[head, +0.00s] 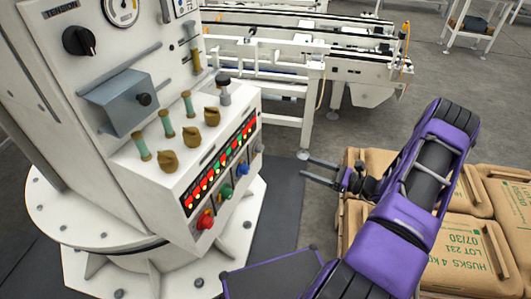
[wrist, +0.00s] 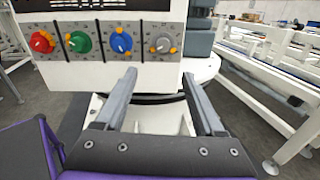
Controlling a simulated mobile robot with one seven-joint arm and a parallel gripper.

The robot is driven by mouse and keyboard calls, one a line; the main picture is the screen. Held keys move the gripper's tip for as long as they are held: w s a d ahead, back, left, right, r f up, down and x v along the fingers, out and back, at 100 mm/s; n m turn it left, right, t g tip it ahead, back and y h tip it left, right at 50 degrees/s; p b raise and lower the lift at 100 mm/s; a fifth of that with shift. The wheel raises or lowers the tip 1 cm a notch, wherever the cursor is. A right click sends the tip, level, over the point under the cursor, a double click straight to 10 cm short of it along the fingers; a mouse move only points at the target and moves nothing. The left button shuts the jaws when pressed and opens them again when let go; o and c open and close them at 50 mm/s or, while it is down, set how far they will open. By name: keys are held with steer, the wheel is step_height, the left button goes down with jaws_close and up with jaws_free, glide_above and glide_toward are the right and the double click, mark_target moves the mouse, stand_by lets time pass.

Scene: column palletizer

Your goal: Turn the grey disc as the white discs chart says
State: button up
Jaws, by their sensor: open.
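The grey disc (wrist: 162,44) is the rightmost knob in a row on the white console front, with orange dots close around it. Left of it are the blue (wrist: 121,42), green (wrist: 78,42) and red (wrist: 41,42) knobs. In the head view the grey disc (head: 259,149) is small, at the row's right end. My gripper (head: 302,168) is open and empty, right of the console and apart from it. In the wrist view its fingers (wrist: 155,74) point at the console's lower edge, below the grey disc. I cannot make out a white discs chart in either view.
The console (head: 185,160) carries a strip of red and green lights (head: 220,165), brown knobs and a grey box (head: 122,100). Brown sacks (head: 455,250) lie under and beside my arm. A white conveyor (head: 300,60) stands behind. Open floor lies between console and sacks.

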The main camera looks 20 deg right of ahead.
mark_target(262, 149)
steer(key=shift+t, duration=0.3)
steer(key=x, duration=1.7)
steer(key=shift+w+d+f, duration=0.1)
steer(key=shift+w+f, duration=0.1)
steer(key=shift+f, duration=0.1)
jaws_close()
